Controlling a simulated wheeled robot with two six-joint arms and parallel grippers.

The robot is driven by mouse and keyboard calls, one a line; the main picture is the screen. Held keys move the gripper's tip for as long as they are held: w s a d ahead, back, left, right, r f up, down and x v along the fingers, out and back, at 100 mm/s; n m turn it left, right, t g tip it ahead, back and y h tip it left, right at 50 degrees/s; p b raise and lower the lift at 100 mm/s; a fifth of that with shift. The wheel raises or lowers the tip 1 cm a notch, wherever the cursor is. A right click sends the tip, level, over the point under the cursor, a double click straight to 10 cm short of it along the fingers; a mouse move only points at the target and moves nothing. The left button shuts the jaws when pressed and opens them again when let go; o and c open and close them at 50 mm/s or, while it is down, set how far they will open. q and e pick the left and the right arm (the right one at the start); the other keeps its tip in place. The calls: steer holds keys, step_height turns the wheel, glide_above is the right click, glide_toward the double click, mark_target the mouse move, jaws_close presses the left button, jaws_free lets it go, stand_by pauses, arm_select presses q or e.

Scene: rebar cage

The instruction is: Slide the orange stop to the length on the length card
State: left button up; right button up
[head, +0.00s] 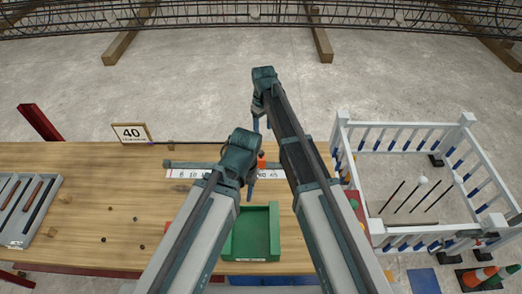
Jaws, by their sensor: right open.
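The length card (131,133) stands at the back left of the bench and reads 40. The orange stop (262,160) shows as a small block at the back of the bench, partly hidden by my arms. It sits near a white number scale (190,173), whose middle my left arm covers. My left gripper (250,190) points down just in front of the stop; its jaw opening is hidden. My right gripper (262,124) is open, beyond the stop and the bench's back edge. The scale mark beside the stop is hidden.
A green tray (272,207) sits in front of the scale. A grey tool tray (22,232) is at the bench's left end. A white railing (402,126) with upright rods stands right of the bench. Small dark bits lie on the left bench top.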

mark_target(261, 152)
steer(key=shift+w+a, duration=0.25)
steer(key=shift+a, duration=0.1)
steer(key=shift+f, duration=0.1)
step_height(261, 152, down, 14)
steer(key=b, duration=1.4)
steer(key=shift+r, duration=0.2)
jaws_close()
stand_by(0.4)
